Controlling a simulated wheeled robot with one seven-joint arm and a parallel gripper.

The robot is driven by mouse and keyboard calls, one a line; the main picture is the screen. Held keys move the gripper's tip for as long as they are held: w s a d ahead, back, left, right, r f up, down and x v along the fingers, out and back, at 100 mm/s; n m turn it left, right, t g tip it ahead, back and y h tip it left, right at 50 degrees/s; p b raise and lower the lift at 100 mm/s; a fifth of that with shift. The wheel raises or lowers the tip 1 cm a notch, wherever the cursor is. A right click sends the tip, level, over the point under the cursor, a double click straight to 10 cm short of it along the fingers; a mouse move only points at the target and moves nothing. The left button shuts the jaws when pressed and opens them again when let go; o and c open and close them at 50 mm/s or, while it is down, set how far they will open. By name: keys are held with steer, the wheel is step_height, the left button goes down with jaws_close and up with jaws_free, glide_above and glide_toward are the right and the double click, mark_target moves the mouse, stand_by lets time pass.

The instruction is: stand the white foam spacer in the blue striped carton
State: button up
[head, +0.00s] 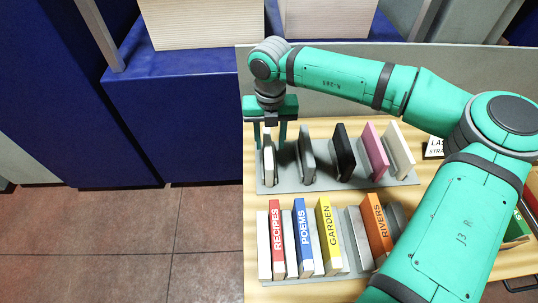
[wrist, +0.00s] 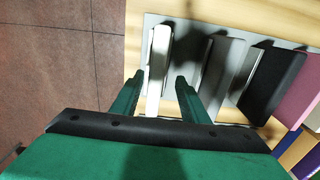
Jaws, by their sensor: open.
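A thin white block (head: 268,166) stands at the left end of the back grey rack; it may be the white foam spacer. My gripper (head: 270,147) is open above it, fingers pointing down on either side of its upper part. In the wrist view, the white block (wrist: 158,72) shows between and beyond the fingertips of my gripper (wrist: 161,78). I cannot tell whether either finger touches it. Another cream-white block (head: 400,149) leans at the rack's right end. I cannot make out a blue striped carton in either view.
The back rack (head: 312,184) also holds grey, black and pink blocks. A front row holds RECIPES (head: 277,240), POEMS (head: 303,238), GARDEN (head: 328,237) and RIVERS (head: 378,224) books with pale slabs between. My arm covers the table's right side. A partly hidden label (head: 434,148) stands there.

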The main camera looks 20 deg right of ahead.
mark_target(268, 145)
steer(key=f, duration=0.4)
steer(key=shift+a, duration=0.4)
steer(key=shift+w+d, duration=0.1)
jaws_close()
steer(key=shift+r, duration=0.1)
